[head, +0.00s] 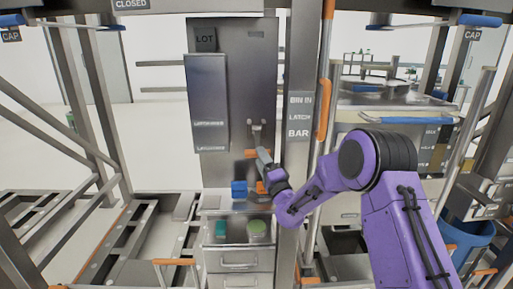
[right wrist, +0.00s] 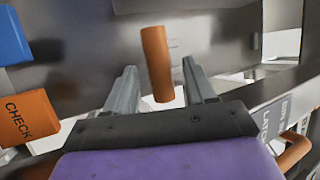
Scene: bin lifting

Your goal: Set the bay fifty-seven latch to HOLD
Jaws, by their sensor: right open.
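My right gripper (head: 263,158) is in front of the grey upright panel (head: 235,60), near a small metal latch fitting (head: 257,128) with an orange part (head: 250,153). In the right wrist view my right gripper (right wrist: 160,82) is open. An upright orange cylindrical handle (right wrist: 156,62) shows between its two fingers, with visible gaps on both sides. I cannot tell how deep the handle lies between the fingers. No bay number or HOLD mark is readable. My left gripper is not in view.
A post with a sign reading BIN IN LATCH BAR (head: 299,115) stands just right of the gripper. A drawer cabinet (head: 238,259) stands below. An orange bar (head: 324,90) runs beside the post.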

